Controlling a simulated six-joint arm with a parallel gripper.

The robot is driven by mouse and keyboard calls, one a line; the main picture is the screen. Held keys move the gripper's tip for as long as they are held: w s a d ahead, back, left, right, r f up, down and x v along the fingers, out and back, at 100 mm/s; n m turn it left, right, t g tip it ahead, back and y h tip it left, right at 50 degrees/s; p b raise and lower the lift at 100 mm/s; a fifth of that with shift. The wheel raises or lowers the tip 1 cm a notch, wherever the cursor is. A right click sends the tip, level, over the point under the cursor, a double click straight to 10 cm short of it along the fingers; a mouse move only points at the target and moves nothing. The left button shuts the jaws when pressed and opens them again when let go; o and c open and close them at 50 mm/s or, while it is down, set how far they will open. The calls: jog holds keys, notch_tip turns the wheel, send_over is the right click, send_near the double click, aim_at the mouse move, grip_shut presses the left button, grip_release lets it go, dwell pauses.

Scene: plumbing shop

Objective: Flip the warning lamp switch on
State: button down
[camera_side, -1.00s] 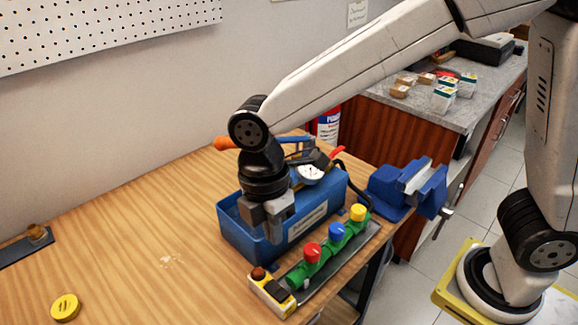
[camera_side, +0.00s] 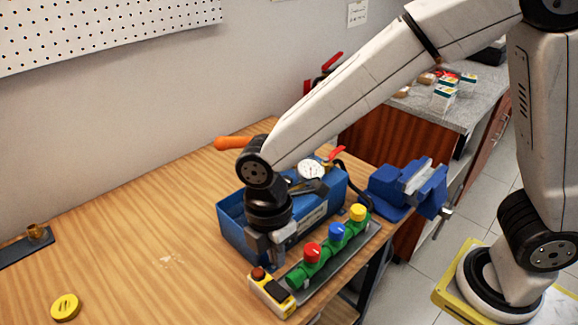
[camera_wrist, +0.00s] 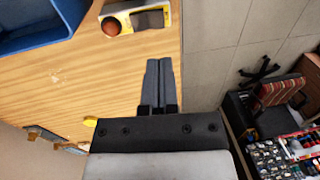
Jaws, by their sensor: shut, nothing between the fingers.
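The warning lamp box (camera_side: 268,299) is a small yellow box at the front edge of the bench, with a dark red lamp dome (camera_side: 259,273) and a black switch (camera_side: 278,290) on top. The lamp looks unlit. I cannot tell which way the switch is tipped. In the wrist view the box (camera_wrist: 137,8) is at the top, with the lamp dome (camera_wrist: 112,26) left of the black part (camera_wrist: 148,19). My gripper (camera_side: 272,266) is shut and empty, pointing down just behind the box and in front of the blue bin. In the wrist view its fingers (camera_wrist: 160,62) lie together, apart from the box.
A blue bin (camera_side: 232,236) holding a gauge (camera_side: 311,170) and tools stands close behind my gripper. A green pipe with red (camera_side: 312,252), blue and yellow knobs runs right of the box. A blue vise (camera_side: 405,190) is beyond. The bench's left side is mostly clear.

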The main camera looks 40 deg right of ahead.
aim_at(283, 294)
jog(key=shift+s+f, duration=0.2)
jog(key=shift+f, duration=1.25)
jog(key=shift+s+f, duration=0.15)
jog(key=shift+f, duration=1.25)
jog(key=shift+s+f, duration=0.2)
jog(key=shift+f, duration=1.25)
jog(key=shift+f, duration=0.1)
jog(key=shift+s+f, duration=0.1)
jog(key=shift+f, duration=0.05)
jog(key=shift+w+r, duration=0.3)
jog(key=shift+w, duration=0.45)
jog(key=shift+r, duration=0.15)
notch_tip(283, 294, up, 14)
jog(key=s, duration=0.1)
jog(key=shift+s, duration=0.35)
